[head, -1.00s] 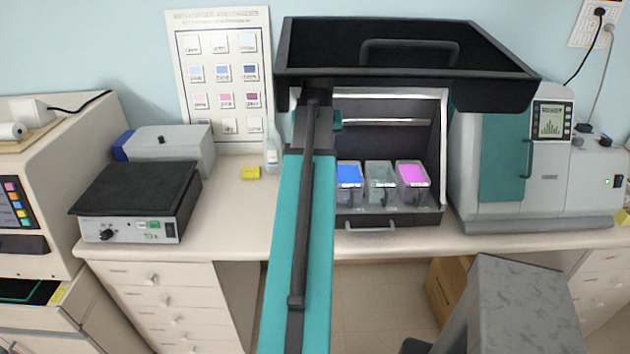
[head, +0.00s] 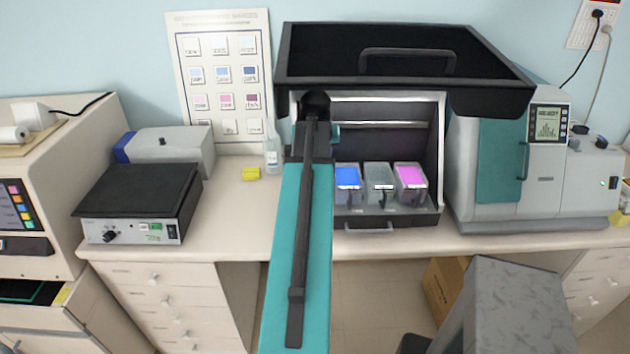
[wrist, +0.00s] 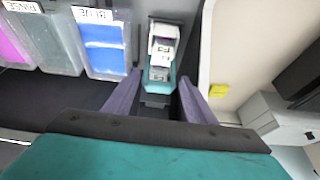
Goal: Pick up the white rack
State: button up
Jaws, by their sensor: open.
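The white rack (wrist: 162,48) shows in the wrist view, upper middle, on a teal and dark piece beside the blue bath. My gripper (wrist: 160,82) is open, with its two purple-grey fingers apart. The rack appears beyond and between the fingertips, with nothing visibly gripped. Whether the fingers are level with the rack is hard to tell. In the head view my arm hides the rack and most of the gripper.
The blue bath (head: 347,178), clear bath (head: 379,180) and pink bath (head: 410,180) stand in the stainer, under its raised dark lid (head: 400,85). A pale wall stands close right of my gripper in the wrist view. A bottle (head: 272,150) and yellow block (head: 251,174) are left of it.

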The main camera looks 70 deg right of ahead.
jog(key=shift+d+f, duration=0.15)
jog(key=shift+f, duration=0.25)
jog(key=shift+c, duration=0.4)
jog(key=c, duration=1)
